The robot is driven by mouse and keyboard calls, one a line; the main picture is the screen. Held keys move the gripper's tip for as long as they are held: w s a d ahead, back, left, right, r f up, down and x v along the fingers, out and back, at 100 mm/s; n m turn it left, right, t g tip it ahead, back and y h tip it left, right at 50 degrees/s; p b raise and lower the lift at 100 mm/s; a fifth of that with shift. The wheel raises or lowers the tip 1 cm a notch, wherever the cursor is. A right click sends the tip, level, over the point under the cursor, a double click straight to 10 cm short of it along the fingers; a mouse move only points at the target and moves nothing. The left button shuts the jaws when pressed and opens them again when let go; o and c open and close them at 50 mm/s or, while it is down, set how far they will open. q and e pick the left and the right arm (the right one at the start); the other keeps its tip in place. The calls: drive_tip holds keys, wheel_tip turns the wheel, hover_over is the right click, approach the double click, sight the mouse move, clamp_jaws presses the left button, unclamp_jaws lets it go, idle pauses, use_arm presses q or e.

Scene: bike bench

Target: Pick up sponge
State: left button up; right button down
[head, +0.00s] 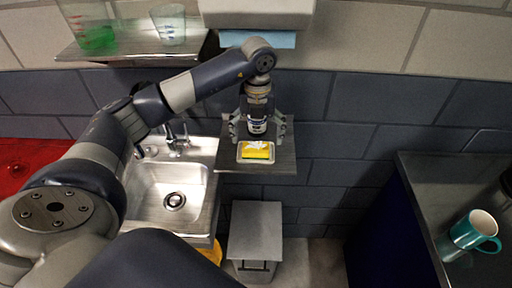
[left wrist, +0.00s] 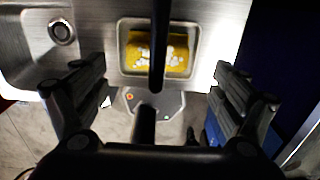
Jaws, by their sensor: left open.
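My right gripper is not in view.
A metal sink (head: 140,195) adjoins the shelf (head: 285,163) on the left. A grey bin (head: 255,235) stands below. A paper dispenser (head: 258,12) hangs above.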

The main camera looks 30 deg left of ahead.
sight(256, 145)
use_arm(q)
drive_tip(key=f+p, duration=0.2)
drive_tip(key=f, duration=0.1)
drive_tip(key=f+p, duration=0.1)
drive_tip(key=f, duration=0.1)
drive_tip(key=shift+w+a, duration=0.15)
drive_tip(key=shift+a, duration=0.25)
drive_tip(key=shift+f, duration=0.2)
drive_tip(key=c, duration=1)
